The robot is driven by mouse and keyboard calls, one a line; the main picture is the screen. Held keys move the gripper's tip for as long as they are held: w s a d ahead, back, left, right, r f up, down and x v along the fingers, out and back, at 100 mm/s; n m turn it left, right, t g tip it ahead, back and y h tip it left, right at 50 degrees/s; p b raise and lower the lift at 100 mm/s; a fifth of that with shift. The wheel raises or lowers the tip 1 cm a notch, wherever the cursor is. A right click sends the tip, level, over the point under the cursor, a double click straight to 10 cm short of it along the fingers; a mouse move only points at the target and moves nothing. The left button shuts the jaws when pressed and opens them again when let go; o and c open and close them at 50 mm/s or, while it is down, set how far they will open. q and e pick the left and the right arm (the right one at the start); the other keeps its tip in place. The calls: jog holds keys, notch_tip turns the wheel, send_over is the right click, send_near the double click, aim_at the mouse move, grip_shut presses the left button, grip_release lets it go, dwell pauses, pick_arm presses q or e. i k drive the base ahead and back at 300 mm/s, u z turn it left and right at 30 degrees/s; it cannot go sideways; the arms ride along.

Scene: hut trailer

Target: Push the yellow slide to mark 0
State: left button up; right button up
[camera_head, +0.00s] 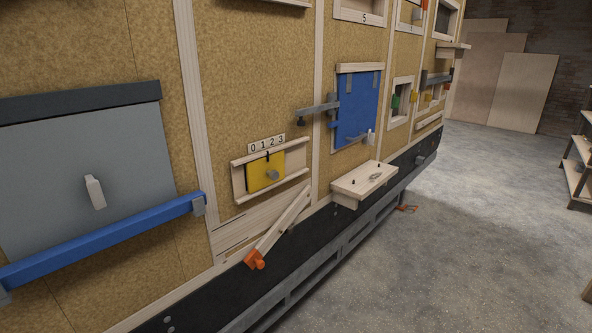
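The yellow slide (259,174) is a flat yellow panel with a grey knob (272,175) on its right part. It sits between two wooden rails of a frame (298,160) on the wall. The number strip (266,144) above it reads 0, 1, 2, 3 from left to right. A small dark pointer (268,155) on the slide's top edge stands near mark 1, or between 1 and 2; I cannot tell exactly. Neither of my grippers is in view.
A blue bar (110,238) crosses a grey panel (80,170) at left. Below the slide is a tilted wooden lever (283,222) with an orange end (255,260). A wooden shelf (364,182) juts out to the right. The concrete floor (470,240) at right is open.

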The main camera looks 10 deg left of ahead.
aim_at(261, 172)
jog(key=u, duration=0.55)
jog(key=i, duration=0.85)
jog(key=u, duration=0.8)
